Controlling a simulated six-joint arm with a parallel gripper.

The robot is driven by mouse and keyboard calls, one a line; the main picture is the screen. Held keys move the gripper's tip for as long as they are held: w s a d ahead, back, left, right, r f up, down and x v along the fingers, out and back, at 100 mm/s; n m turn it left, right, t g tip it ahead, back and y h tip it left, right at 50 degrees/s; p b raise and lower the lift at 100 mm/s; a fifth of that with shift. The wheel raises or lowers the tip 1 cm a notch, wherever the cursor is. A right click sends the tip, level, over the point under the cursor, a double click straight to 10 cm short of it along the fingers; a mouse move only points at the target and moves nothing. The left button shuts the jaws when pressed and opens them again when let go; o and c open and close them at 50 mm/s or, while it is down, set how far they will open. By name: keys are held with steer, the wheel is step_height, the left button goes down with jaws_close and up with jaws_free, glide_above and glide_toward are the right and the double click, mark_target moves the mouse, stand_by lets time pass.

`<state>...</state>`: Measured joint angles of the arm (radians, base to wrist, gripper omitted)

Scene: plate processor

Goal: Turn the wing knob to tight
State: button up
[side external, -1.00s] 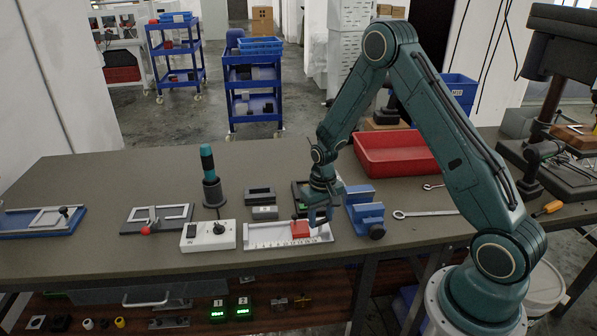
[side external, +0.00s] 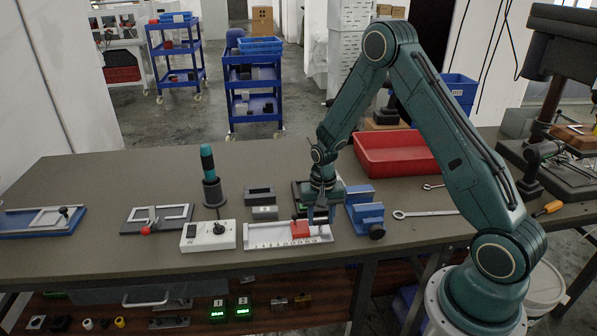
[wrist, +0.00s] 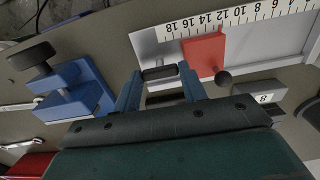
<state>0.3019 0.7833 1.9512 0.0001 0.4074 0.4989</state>
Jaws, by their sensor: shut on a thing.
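A dark bar-shaped piece (wrist: 160,73), which looks like the wing knob, lies between the fingertips of my gripper (wrist: 160,78) in the wrist view. My gripper is shut on it, with one blue finger at each end of the bar. In the side view my gripper (side external: 318,214) points down at the right end of the white scale tray, just right of the red block. The knob is hidden there behind the fingers. I cannot read any tight or loose mark.
The red block (side external: 300,229) on the white scale tray (side external: 262,241) is close beside my gripper. A blue vise (side external: 366,213) stands just right. A white switch box (side external: 208,236) and a grey block (side external: 265,212) are to the left.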

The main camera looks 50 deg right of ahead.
mark_target(320, 220)
steer(key=o, duration=1)
step_height(320, 220, up, 14)
steer(key=shift+f, duration=0.1)
stand_by(0.5)
